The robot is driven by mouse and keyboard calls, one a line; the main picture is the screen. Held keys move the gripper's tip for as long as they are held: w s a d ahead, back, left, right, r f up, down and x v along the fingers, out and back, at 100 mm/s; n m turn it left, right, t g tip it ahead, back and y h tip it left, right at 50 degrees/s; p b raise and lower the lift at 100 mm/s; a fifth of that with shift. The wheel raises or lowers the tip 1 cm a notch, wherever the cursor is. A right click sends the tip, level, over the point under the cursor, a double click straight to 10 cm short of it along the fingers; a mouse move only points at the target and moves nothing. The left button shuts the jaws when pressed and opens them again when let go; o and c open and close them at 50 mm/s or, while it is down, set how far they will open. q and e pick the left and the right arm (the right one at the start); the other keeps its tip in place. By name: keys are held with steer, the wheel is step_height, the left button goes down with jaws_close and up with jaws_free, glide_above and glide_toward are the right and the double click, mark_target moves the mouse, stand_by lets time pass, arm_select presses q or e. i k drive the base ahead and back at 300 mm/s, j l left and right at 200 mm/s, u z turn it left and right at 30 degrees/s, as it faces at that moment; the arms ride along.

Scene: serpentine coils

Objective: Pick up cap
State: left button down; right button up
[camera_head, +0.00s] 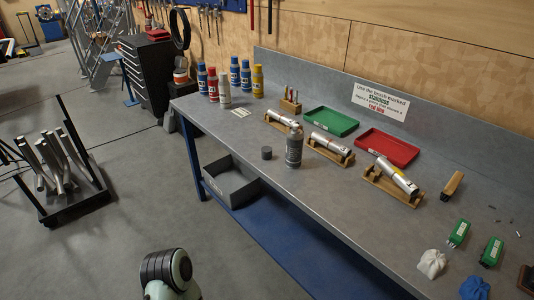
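A small dark grey cylinder that looks like the cap (267,153) stands on the grey workbench near its front edge. A grey spray can (294,150) stands upright just to its right, apart from it, with its narrow top showing. Neither gripper is in view. Only a rounded part of one of my arms shows at the bottom edge, well to the front left of the bench.
Wooden cradles with metal tubes (329,145) stand behind and right of the can. A green tray (331,121) and red tray (387,147) lie further back. Several spray cans (224,93) stand at the far left end. The bench left of the cap is mostly clear.

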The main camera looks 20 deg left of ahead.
mark_target(266, 151)
steer(key=j+z, duration=0.15)
steer(key=z, duration=0.55)
steer(key=i+j+z, duration=0.1)
steer(key=j+z, duration=0.2)
steer(key=j, duration=0.2)
steer(key=j+z, duration=0.3)
steer(key=j, duration=0.25)
steer(key=j+z, duration=0.2)
steer(key=j, duration=0.85)
